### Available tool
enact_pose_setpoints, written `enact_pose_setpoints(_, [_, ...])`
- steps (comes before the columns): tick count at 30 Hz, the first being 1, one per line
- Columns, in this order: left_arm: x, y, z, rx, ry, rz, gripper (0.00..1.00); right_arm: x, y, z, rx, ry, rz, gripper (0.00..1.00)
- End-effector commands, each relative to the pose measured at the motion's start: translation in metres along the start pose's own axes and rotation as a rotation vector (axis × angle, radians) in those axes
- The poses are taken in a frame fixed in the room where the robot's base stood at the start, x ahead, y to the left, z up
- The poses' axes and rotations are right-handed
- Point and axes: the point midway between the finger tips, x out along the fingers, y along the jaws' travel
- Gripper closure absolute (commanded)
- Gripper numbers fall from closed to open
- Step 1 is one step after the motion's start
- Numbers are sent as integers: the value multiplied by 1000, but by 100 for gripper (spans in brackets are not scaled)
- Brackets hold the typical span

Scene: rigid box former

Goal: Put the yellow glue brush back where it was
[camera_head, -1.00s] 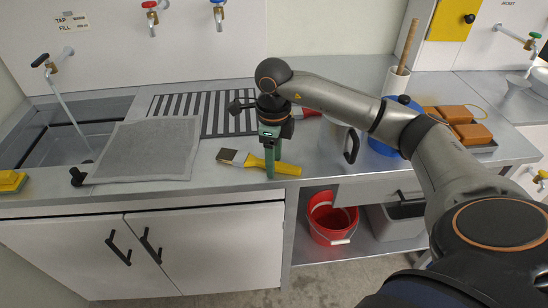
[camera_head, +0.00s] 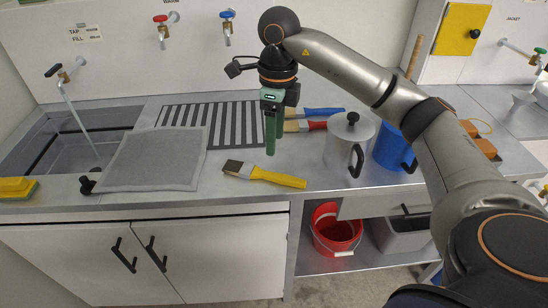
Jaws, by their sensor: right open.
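The yellow glue brush (camera_head: 278,178) lies flat on the steel worktop near its front edge, its dark bristles to the left and yellow handle to the right. My right gripper (camera_head: 271,148) points down with open green fingers. Its tips are above and behind the brush in the picture, apart from it, and nothing is between them. A red-handled brush (camera_head: 317,125) and a blue-handled brush (camera_head: 322,112) lie further back, partly hidden behind the gripper. My left gripper is not in view.
A slatted rack (camera_head: 222,122) lies behind a grey mesh screen (camera_head: 155,160), beside the sink (camera_head: 75,150). A lidded metal pot (camera_head: 341,148) and a blue container (camera_head: 388,150) stand to the right. A red bucket (camera_head: 336,232) sits on the shelf below.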

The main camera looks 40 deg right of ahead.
Motion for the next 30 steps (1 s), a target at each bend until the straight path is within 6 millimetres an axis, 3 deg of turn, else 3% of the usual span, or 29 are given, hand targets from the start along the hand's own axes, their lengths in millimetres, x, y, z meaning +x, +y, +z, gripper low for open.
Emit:
enact_pose_setpoints(4, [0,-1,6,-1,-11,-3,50,43,63,37,-88,-117,239,41])
enact_pose_setpoints(7, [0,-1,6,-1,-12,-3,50,66,134,67,-113,-257,517,41])
enact_pose_setpoints(9, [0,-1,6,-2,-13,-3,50,68,181,85,-83,-361,732,41])
enact_pose_setpoints(12, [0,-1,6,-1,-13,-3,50,58,232,105,27,-500,1033,41])
enact_pose_setpoints(15, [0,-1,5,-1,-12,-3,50,40,258,123,219,-623,1319,41])
enact_pose_setpoints(17, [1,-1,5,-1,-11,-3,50,32,260,132,374,-686,1477,41])
enact_pose_setpoints(20, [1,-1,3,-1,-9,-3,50,29,244,144,693,-768,1703,41])
enact_pose_setpoints(23, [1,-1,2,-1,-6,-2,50,50,213,147,1083,-812,1869,41])
enact_pose_setpoints(26, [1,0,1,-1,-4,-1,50,97,180,135,1532,-810,1954,41])
enact_pose_setpoints(30, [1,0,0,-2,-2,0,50,194,154,88,2212,-707,1914,41])
